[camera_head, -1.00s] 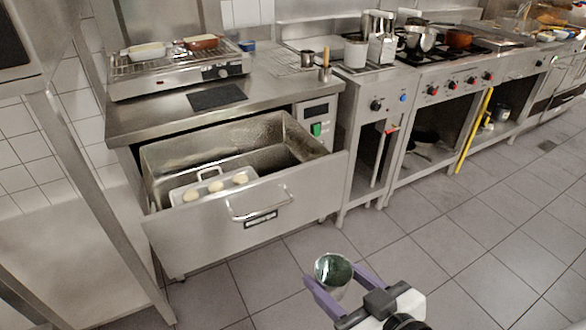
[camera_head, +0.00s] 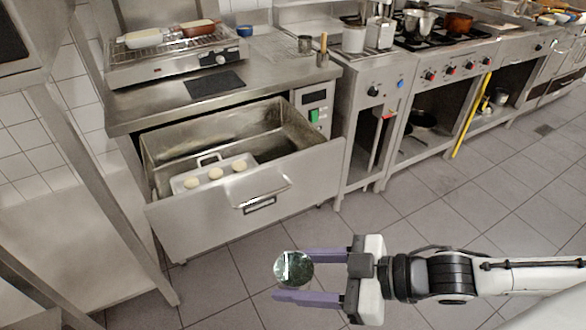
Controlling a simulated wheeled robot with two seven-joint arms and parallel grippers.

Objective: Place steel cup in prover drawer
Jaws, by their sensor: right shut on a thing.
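The steel cup (camera_head: 294,269) is a shiny round vessel with a dark greenish inside, in the lower middle of the head view. My right gripper (camera_head: 292,275) is shut on it, with one purple finger on either side. It holds the cup in front of the open prover drawer, apart from the drawer front. The prover drawer (camera_head: 228,213) is a deep steel drawer pulled out from under the counter. A tray (camera_head: 213,178) with several pale dough pieces lies in its left part. The drawer's right part looks empty. My left gripper is not in view.
A steel frame post (camera_head: 95,185) stands at left. Stoves line the right. The tiled floor is free.

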